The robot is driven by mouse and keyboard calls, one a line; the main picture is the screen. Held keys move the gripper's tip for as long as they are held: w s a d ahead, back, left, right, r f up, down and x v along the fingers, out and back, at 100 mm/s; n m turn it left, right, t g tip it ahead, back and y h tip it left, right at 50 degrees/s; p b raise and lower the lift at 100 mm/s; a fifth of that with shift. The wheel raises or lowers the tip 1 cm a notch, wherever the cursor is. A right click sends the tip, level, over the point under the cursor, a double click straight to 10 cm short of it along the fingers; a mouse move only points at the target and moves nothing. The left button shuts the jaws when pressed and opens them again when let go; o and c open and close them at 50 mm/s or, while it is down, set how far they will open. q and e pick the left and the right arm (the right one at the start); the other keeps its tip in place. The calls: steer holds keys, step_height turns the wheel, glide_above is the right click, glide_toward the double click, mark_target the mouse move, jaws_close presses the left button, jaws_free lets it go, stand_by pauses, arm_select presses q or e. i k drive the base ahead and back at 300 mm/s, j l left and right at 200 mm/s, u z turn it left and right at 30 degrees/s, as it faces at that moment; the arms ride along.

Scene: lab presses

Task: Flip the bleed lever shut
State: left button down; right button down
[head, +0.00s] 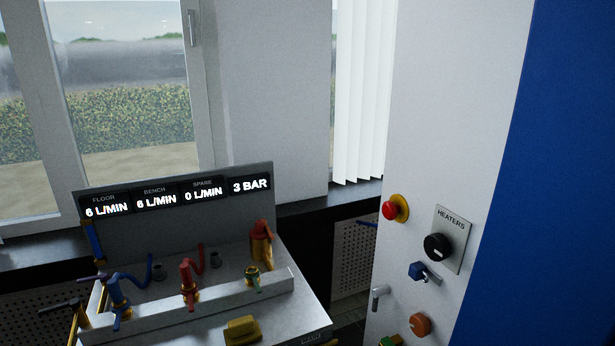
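No lever in the head view carries a readable bleed label, so I cannot tell which one is the bleed lever. On the grey valve bench (215,315) stand a blue-handled valve (117,290), a red-handled valve (188,278), a small brass valve with a green lever (253,276) and a larger brass fitting with a red-orange top (261,240). A dark-handled brass valve (75,315) is at the left edge. A grey lever handle (377,297) sticks out low on the white cabinet (440,120). Neither of my grippers is in view.
The display board (175,215) reads 6, 6 and 0 L/MIN and 3 BAR. A yellow block (242,328) sits at the bench front. The cabinet carries a red button (392,209), a black HEATERS knob (437,246), a blue switch (420,271) and an orange knob (420,324).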

mark_target(74, 302)
steer(key=k+j+u, duration=0.15)
steer(key=k, duration=1.1)
steer(key=u, duration=1.35)
steer(key=i+l+u, duration=0.1)
steer(key=i+l, duration=0.5)
steer(key=l, duration=0.15)
steer(key=i+l, duration=1)
steer(key=l, duration=0.25)
